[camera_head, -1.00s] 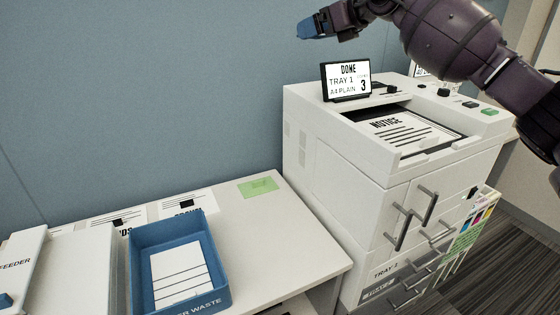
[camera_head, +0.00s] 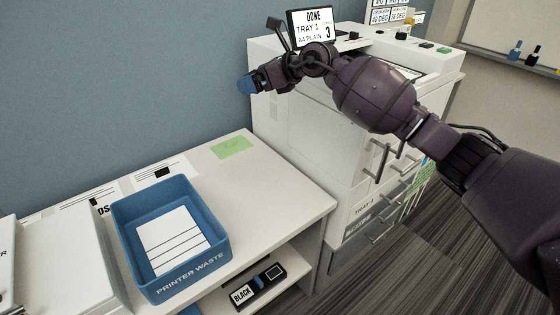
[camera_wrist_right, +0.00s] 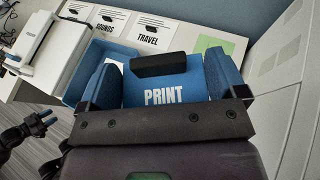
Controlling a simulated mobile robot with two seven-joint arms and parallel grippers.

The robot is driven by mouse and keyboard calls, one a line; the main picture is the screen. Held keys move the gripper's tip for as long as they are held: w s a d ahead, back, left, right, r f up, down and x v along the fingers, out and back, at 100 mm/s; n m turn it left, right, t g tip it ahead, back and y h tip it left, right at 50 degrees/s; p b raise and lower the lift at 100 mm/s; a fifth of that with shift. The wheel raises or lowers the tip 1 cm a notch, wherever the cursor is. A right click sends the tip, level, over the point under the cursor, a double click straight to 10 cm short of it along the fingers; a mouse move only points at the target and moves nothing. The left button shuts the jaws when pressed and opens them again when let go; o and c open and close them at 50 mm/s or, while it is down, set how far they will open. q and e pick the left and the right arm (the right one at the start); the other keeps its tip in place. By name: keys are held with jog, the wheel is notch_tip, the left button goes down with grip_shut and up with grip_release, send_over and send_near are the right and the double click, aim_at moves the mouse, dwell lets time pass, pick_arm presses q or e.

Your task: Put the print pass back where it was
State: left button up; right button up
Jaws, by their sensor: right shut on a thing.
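My right gripper (camera_head: 251,82) is in front of the printer's left side, above the low table. In the right wrist view its blue fingers stand on either side of the print pass (camera_wrist_right: 180,88), a blue piece with white PRINT lettering and a black bar, and are shut on it. In the head view the pass cannot be made out clearly. A green square (camera_head: 232,147) lies bare on the table, and it also shows in the right wrist view (camera_wrist_right: 211,44). My left gripper (camera_wrist_right: 45,120) shows small at the left of the wrist view; its opening is unclear.
A blue PRINTER WASTE tray (camera_head: 184,277) holding lined paper stands on the table (camera_head: 275,200). Lettered cards (camera_head: 160,174) lie behind it. The white printer (camera_head: 310,120), its screen (camera_head: 312,25) reading DONE, stands to the right. A BLACK box (camera_head: 258,285) sits on the lower shelf.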

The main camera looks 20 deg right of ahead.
jog(key=m+t+b, duration=0.1)
jog(key=b, duration=0.1)
send_over(282, 205)
notch_tip(282, 205, down, 15)
jog(key=shift+h, duration=0.4)
notch_tip(282, 205, down, 14)
jog(key=b, duration=0.3)
jog(key=shift+d+f+b, duration=0.1)
jog(key=shift+f+b, duration=0.05)
jog(key=shift+b, duration=0.15)
jog(key=shift+f, duration=0.25)
notch_tip(282, 205, down, 6)
jog(key=shift+r+b, duration=0.15)
jog(key=shift+b, duration=0.95)
jog(key=shift+r, duration=0.2)
pick_arm(q)
notch_tip(282, 205, down, 7)
jog(key=g, duration=0.1)
jog(key=shift+d+f, duration=0.15)
pick_arm(e)
jog(key=shift+f, duration=0.5)
pick_arm(q)
jog(key=shift+s, duration=0.1)
pick_arm(e)
jog(key=shift+f, duration=0.2)
